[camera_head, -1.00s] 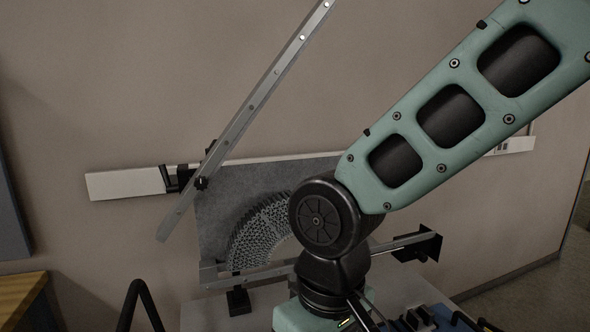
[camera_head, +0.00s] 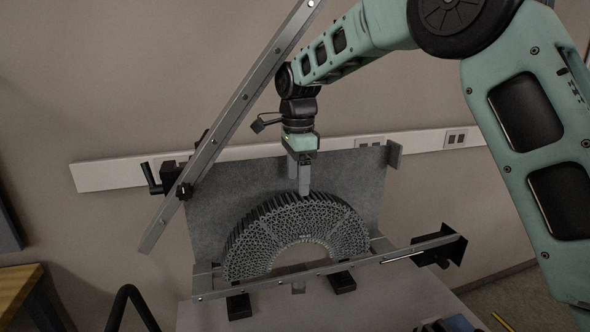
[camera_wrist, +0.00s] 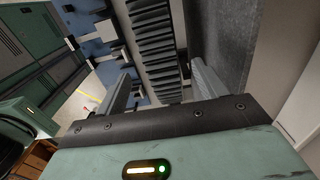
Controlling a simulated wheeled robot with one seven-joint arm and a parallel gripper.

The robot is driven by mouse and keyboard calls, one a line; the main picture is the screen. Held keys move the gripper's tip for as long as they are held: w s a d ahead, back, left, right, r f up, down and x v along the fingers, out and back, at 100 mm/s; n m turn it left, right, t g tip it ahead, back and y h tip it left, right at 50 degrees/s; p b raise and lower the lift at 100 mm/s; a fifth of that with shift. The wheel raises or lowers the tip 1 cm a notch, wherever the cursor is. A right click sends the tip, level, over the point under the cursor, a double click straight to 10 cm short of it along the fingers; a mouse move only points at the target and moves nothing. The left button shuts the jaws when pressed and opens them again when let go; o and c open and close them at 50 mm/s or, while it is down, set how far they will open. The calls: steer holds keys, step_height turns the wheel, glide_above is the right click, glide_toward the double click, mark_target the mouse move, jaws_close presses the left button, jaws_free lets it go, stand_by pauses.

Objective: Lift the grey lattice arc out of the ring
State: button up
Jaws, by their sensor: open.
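The grey lattice arc (camera_head: 258,240) stands upright as a half ring with its open side down, in front of a grey back plate (camera_head: 215,222). I cannot tell a separate ring from it. My gripper (camera_head: 304,190) points down at the arc's crown, its visible finger reaching the top edge. In the wrist view the open fingers of my gripper (camera_wrist: 163,88) lie on either side of the arc's ribbed outer edge (camera_wrist: 155,50), one on the back-plate side. Whether either finger touches the arc is unclear.
A slanted metal bar (camera_head: 226,127) rises at the left, close to my wrist. A front rail (camera_head: 335,267) crosses below the arc, with a black clamp (camera_head: 440,249) at its right end. A white wall trunking (camera_head: 115,177) runs behind.

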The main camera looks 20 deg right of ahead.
mark_target(297, 196)
steer(key=shift+f+p, duration=1.2)
steer(key=shift+f, duration=2.45)
steer(key=c, duration=1.3)
steer(key=o, duration=0.3)
